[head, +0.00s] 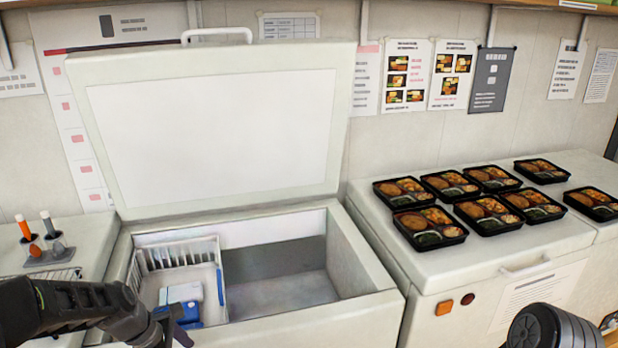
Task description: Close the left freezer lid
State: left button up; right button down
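The left freezer lid (215,125) is a large white panel standing raised, leaning back near the wall. A white handle (216,34) sits on its top edge. The left freezer body (370,262) is open below it. Its inside shows a white wire basket (180,255) with blue and white items, beside an empty grey compartment. My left gripper (178,326) is low at the freezer's front left, well below the lid and apart from it. Its dark fingers are partly cut off by the frame, so their opening is unclear. Only a dark part of my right arm shows at bottom right; its gripper is outside the view.
A closed white freezer (440,275) stands to the right with several bento trays (430,227) on top. Left of the open freezer, a counter (85,235) holds a small stand with two tubes (47,245). Posters hang on the wall behind.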

pick_arm(q)
jog(key=s+d+f+m+g+p, duration=0.1)
jog(key=s+d+f+m+p, duration=0.65)
jog(key=d, duration=0.65)
jog(key=s+d+f+m+p, duration=0.1)
jog(key=s+d+f+m, duration=0.1)
jog(key=s+d+m, duration=0.2)
jog(key=s+d+f+m+g+p, duration=0.1)
jog(key=s+d+f+m+p, duration=0.1)
jog(key=s+d+m, duration=0.2)
jog(key=s+m, duration=0.3)
jog(key=s, duration=0.2)
jog(key=shift+s+d, duration=0.3)
jog(key=shift+s, duration=0.1)
jog(key=shift+c, duration=0.3)
